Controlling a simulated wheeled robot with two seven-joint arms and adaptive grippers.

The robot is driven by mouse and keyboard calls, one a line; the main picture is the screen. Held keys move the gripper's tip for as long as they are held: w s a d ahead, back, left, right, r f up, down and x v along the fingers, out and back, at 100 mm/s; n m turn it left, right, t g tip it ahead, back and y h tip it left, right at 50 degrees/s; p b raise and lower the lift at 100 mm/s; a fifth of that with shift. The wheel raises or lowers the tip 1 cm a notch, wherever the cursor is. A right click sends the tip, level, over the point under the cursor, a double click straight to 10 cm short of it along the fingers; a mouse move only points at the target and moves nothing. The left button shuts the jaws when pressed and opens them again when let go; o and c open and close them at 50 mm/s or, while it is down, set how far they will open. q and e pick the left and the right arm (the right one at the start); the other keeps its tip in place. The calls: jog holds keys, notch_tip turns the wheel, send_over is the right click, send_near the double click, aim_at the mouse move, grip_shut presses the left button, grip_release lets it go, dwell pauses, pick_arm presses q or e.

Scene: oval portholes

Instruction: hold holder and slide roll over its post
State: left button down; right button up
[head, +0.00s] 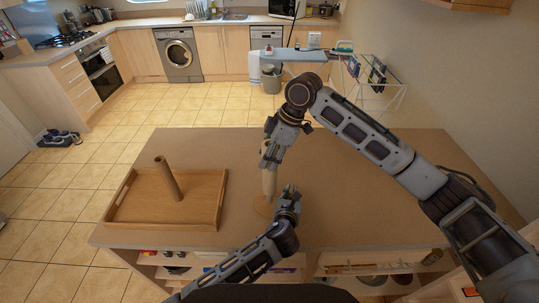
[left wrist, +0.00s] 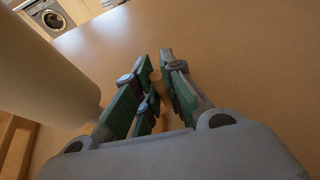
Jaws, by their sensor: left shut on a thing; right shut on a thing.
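A pale beige roll (head: 269,183) stands upright over the middle of the table, in line with the holder. The holder's round wooden base (head: 262,208) shows below it; its post is hidden. My right gripper (head: 269,160) is above, shut on the upper part of the roll. My left gripper (head: 288,196) is low beside the holder, to the right of the roll, shut on the holder. In the left wrist view the roll (left wrist: 45,85) looms large at left, and my left gripper's fingers (left wrist: 160,75) are close together. I cannot tell whether the roll touches the base.
A wooden tray (head: 120,214) lies on the left of the table (head: 340,215), with a brown tube (head: 168,179) standing tilted in it. The table's right part is clear below my right arm. Shelves with small items show under the front edge.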

jog(key=shift+f, duration=3.25)
dwell(2.2)
jog(key=o, duration=1.2)
jog(key=shift+r, duration=0.1)
jog(key=shift+v, duration=5.9)
